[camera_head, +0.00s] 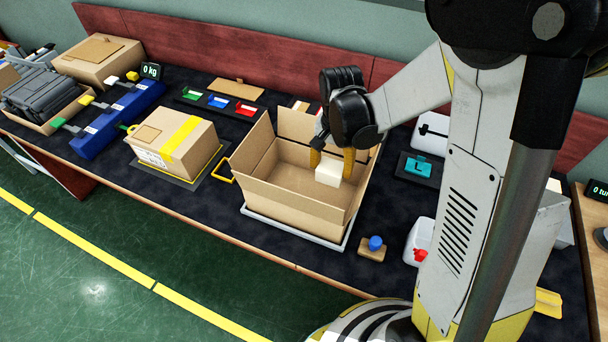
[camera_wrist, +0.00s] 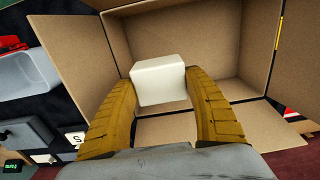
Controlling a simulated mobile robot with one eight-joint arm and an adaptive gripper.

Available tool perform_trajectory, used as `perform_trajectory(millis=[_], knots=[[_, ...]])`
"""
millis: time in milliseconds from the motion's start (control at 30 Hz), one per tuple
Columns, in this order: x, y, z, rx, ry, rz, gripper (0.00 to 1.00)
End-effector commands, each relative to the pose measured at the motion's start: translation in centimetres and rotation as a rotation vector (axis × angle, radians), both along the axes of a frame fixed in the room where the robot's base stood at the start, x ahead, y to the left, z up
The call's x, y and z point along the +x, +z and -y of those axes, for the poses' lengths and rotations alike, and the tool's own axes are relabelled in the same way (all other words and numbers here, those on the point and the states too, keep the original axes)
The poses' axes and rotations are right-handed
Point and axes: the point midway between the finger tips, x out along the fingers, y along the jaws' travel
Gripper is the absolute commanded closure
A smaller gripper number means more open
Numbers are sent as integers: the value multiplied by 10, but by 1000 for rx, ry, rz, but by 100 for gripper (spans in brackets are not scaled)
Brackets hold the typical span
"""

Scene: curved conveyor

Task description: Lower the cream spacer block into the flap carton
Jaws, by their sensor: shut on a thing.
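The cream spacer block (camera_head: 329,172) is between the yellow fingers of my gripper (camera_head: 332,163), which is shut on it. In the wrist view the block (camera_wrist: 160,82) sits between both fingertips (camera_wrist: 160,86), with the carton's inside behind it. The flap carton (camera_head: 290,204) is open at the top with its flaps raised, on a pale grey plate. In the head view the block appears within the carton's opening. The carton's walls also fill much of the wrist view (camera_wrist: 240,50). I cannot tell how far the block is above the carton floor.
A taped carton (camera_head: 176,146) stands to the left. A small wooden block with a blue knob (camera_head: 374,246) lies in front at the right. White containers (camera_head: 420,242) stand on the right. A row of coloured trays (camera_head: 218,102) lies behind.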

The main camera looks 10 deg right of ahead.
Motion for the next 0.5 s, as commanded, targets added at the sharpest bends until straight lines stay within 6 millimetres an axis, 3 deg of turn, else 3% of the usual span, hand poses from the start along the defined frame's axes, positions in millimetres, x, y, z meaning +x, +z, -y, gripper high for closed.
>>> perform_trajectory(millis=[500], knots=[[0,-22,0,0,0,0,68]])
